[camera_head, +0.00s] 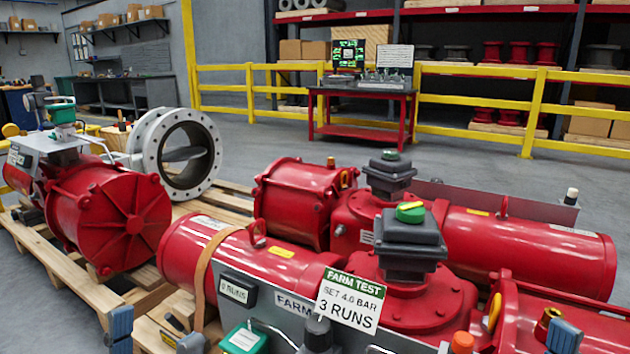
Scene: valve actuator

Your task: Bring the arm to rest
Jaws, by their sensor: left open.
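My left gripper (156,331) is at the bottom left edge, with two blue-grey fingertips standing apart. It is open, and I see nothing between the tips but the pallet behind. A single similar blue-grey tip at the bottom right, my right gripper (563,336), shows in front of red actuator parts; its other finger is not visible. The near red valve actuator (290,270) lies across the middle, carrying a dark position indicator with a green top (410,212). A sign (350,300) reading "FARM TEST, SET 4.0 BAR, 3 RUNS" stands at its front.
A second red actuator (540,245) lies behind. Another actuator (115,215) and a flanged butterfly valve (180,155) sit on wooden pallets (60,265) at left. A green-topped box (245,338) is near the front. A red table (360,120) stands before yellow railing (480,133); grey floor lies between.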

